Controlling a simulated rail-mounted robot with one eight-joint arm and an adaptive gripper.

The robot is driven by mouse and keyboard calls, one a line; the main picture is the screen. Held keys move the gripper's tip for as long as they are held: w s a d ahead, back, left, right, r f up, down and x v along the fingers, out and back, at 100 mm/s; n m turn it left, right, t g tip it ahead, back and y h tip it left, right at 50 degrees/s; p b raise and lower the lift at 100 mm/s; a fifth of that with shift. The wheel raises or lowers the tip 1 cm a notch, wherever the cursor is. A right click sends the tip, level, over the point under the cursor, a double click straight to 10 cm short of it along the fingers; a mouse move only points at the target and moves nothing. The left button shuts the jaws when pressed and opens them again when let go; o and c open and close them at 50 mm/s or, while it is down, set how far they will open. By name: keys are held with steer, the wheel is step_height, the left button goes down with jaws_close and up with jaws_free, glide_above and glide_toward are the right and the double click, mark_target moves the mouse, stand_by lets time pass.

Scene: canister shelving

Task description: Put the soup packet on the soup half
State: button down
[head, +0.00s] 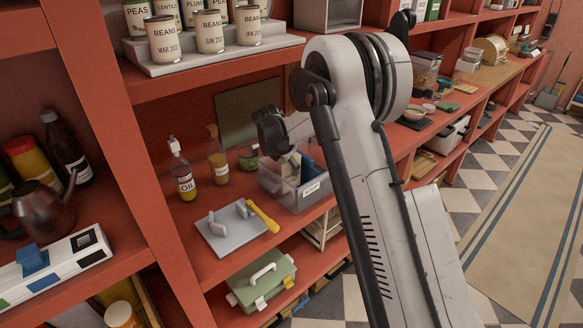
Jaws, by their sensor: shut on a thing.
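A clear plastic bin (290,199) with a white label on its front stands on the middle shelf. Blue packets (311,170) stand inside it at the right. My gripper (288,152) is over the left part of the bin, partly hidden by my own arm. It is shut on a small pale packet (291,165), which I take to be the soup packet; its print is too small to read. The packet's lower end is at or inside the bin's opening. I cannot tell whether it touches the bottom. No marking of a soup half is readable.
An oil bottle (183,178), a second bottle (217,158) and a small green jar (249,159) stand left of the bin. A grey board (222,238) with a yellow-handled tool lies in front. Bean cans (163,42) stand on the shelf above.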

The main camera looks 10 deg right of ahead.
steer(key=shift+f, duration=0.15)
steer(key=c, duration=1.4)
jaws_free()
steer(key=shift+o, duration=0.2)
